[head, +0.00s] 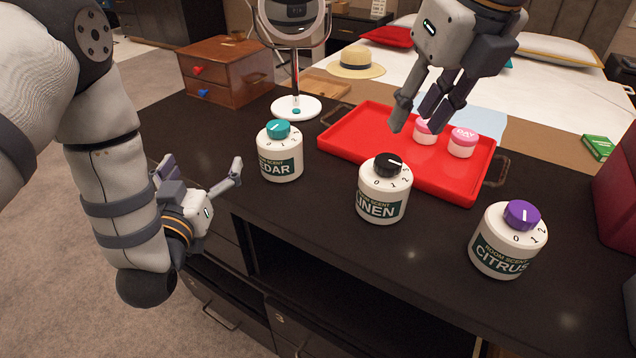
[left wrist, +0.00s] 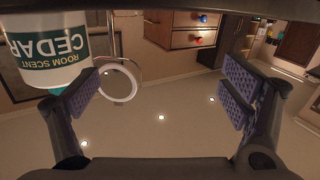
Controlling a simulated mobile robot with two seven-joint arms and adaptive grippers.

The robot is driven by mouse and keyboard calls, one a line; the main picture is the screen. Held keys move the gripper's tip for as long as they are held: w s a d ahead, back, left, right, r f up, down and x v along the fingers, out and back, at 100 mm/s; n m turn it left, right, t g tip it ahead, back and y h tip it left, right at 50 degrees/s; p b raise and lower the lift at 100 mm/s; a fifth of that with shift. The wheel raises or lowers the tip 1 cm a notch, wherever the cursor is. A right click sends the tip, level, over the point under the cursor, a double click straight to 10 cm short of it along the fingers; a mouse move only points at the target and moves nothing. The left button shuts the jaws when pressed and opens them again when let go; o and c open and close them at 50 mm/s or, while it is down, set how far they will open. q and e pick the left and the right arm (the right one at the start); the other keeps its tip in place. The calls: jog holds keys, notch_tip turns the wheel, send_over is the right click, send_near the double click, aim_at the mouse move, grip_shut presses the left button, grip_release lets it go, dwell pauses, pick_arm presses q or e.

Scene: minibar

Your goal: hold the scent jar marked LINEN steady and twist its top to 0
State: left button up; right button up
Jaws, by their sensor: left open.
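The LINEN jar (head: 381,203) is white with a dark green label and stands upright near the table's front edge, in the middle. Its black top (head: 388,164) carries a white mark lying toward the right; the numbers 0, 1, 2 run along the shoulder below. My left gripper (head: 203,174) is open and empty, left of and below the CEDAR jar, in front of the table edge. In the left wrist view its fingers (left wrist: 160,88) are wide apart. My right gripper (head: 415,122) hangs above the red tray, behind the LINEN jar, with its fingers apart and nothing between them.
The CEDAR jar (head: 280,162) with a teal top stands left of LINEN and looms close in the left wrist view (left wrist: 46,62). The CITRUS jar (head: 502,250) with a purple top stands right. The red tray (head: 345,150) holds two pink-lidded jars (head: 462,143).

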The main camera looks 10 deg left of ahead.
pick_arm(q)
jog(key=w+d+r+m+t+h, duration=0.2)
jog(key=w+r+m+h, duration=0.2)
jog(key=r+m, duration=0.3)
jog(key=w+d+r+m+t+h, duration=0.1)
jog(key=w+r+m+t+h, duration=0.1)
jog(key=w+r+m+h, duration=0.4)
jog(key=m+g+h, duration=0.2)
jog(key=g+h, duration=0.3)
jog(key=g, duration=0.9)
send_near(379, 191)
jog(key=w+f, duration=0.2)
jog(key=w, duration=0.1)
jog(key=shift+w+a+f, duration=0.2)
jog(key=shift+a+f, duration=0.15)
jog(key=shift+a, duration=0.05)
jog(key=x, duration=1.1)
jog(key=shift+s+d+f, duration=0.1)
jog(key=shift+s, duration=0.05)
jog(key=shift+w+d+f, duration=0.15)
jog(key=shift+w+d, duration=0.1)
jog(key=shift+d, duration=0.1)
jog(key=c, duration=1.4)
